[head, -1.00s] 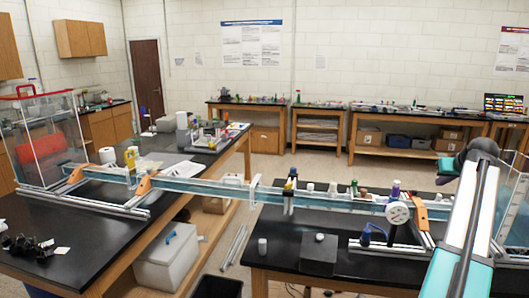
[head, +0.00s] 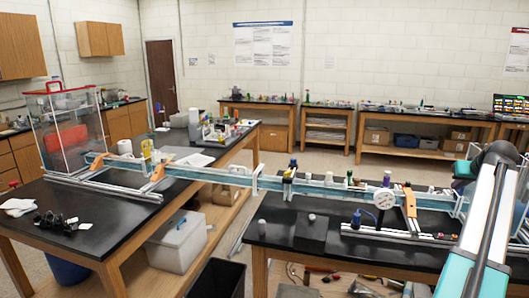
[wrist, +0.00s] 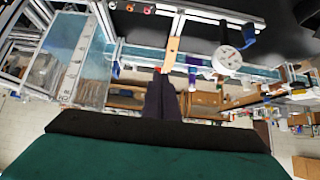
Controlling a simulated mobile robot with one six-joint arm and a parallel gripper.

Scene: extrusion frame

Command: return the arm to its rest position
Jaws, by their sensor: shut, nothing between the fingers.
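My arm (head: 487,225) rises along the right edge of the head view and bends at a dark joint near the top. In the head view the fingertips cannot be made out; only a teal part shows behind the bend. In the wrist view my gripper (wrist: 163,82) shows as two dark fingers side by side, shut with nothing between them. The fingers point toward the extrusion frame, and their tips overlap an orange bracket (wrist: 173,52) in the picture. Whether they touch it cannot be told.
A long rail (head: 225,176) spans the gap between two black benches. A round white dial (head: 384,199) and an orange bracket (head: 410,204) stand on the right bench (head: 350,250). A clear box (head: 85,135) sits at the left. A black bin (head: 218,279) stands on the floor between benches.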

